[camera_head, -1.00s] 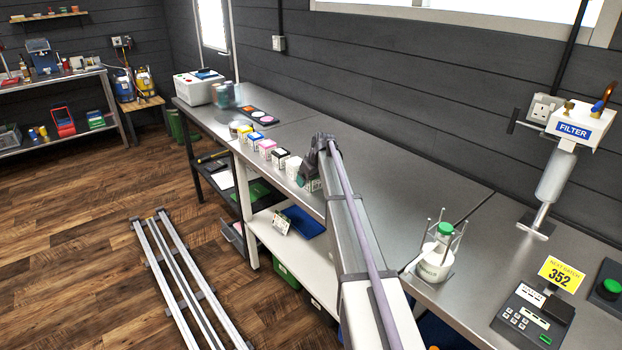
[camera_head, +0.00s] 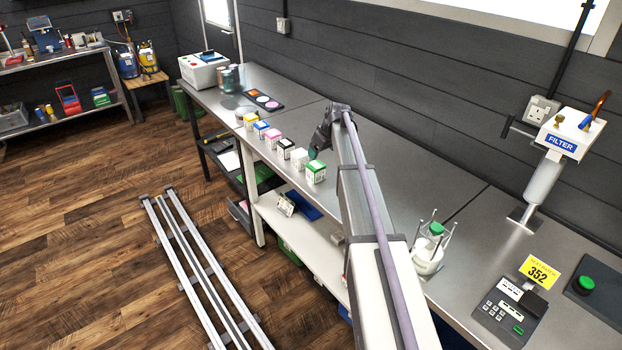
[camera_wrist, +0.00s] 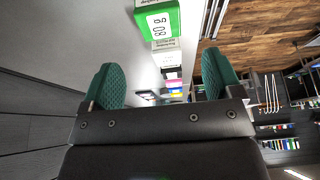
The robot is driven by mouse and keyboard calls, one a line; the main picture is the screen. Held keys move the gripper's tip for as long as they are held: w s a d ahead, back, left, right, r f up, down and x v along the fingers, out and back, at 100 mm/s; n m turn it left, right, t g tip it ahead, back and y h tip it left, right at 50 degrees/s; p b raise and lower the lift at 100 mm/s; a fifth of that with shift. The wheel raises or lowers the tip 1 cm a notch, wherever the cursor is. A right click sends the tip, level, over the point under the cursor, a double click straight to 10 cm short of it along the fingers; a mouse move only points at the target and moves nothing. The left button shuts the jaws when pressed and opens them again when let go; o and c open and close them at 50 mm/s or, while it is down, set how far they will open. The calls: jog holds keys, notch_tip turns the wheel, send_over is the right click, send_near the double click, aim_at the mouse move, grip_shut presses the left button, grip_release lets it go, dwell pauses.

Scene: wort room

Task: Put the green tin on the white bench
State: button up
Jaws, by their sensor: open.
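The green tin (camera_head: 316,172) is a small box with a green top and a white label. It stands at the near end of a row of tins, on the front edge of the grey steel top. The bench under it has white legs and a white lower shelf (camera_head: 318,255). My gripper (camera_head: 318,148) is just above and behind the tin, apart from it. In the wrist view my gripper (camera_wrist: 160,78) is open with two green pads and nothing between them. The green tin (camera_wrist: 157,20) shows beyond the fingertips, its label facing the camera.
Tins with black, pink, blue and yellow tops, such as the pink tin (camera_head: 272,139), line the front edge. A white holder with a green cap (camera_head: 436,230), a filter unit (camera_head: 560,140) and a keypad box (camera_head: 510,310) stand to the right. The steel top behind the row is mostly clear.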

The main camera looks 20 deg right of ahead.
jog(key=s+a+m+g, duration=0.1)
jog(key=s+a, duration=0.7)
jog(key=s, duration=0.4)
jog(key=s+a+f+m+g, duration=0.1)
jog(key=s+a, duration=0.8)
jog(key=s, duration=0.4)
jog(key=s+a+g+h, duration=0.1)
jog(key=s+a+g, duration=0.1)
jog(key=s+a, duration=0.7)
jog(key=s, duration=0.4)
jog(key=shift+a+f+m, duration=0.2)
jog(key=shift+m, duration=0.2)
